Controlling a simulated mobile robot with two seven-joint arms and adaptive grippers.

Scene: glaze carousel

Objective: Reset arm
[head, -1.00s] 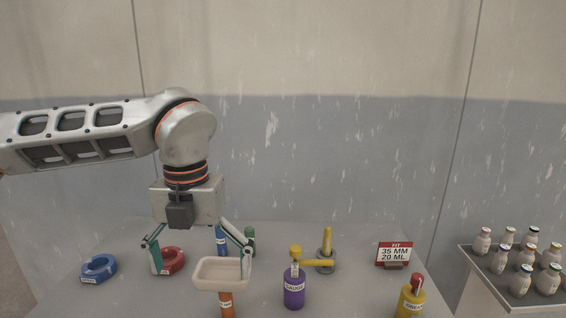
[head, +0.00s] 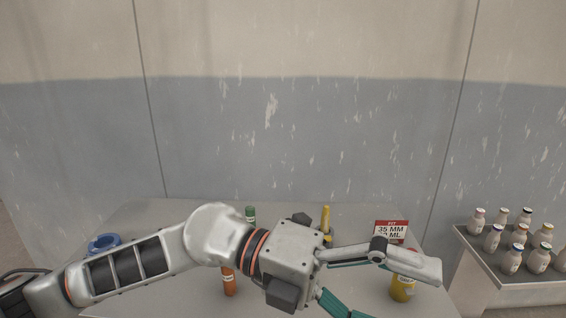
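My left arm comes in low from the left across the table (head: 150,215). Its gripper (head: 390,294) points right, with its two fingers spread apart and nothing seen between them. The upper finger passes in front of the yellow bottle (head: 402,292); I cannot tell whether they touch. The lower finger runs to the bottom edge of the view. The arm and hand hide the middle of the table, and the purple bottle, red ring and beige dish do not show. My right gripper is not in view.
A blue ring (head: 104,243) lies at the left. An orange bottle (head: 229,284) stands by my forearm. Behind are a green bottle (head: 250,214), a yellow upright piece (head: 326,219) and a red-and-white sign (head: 391,231). A side stand (head: 484,264) at the right holds several small bottles.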

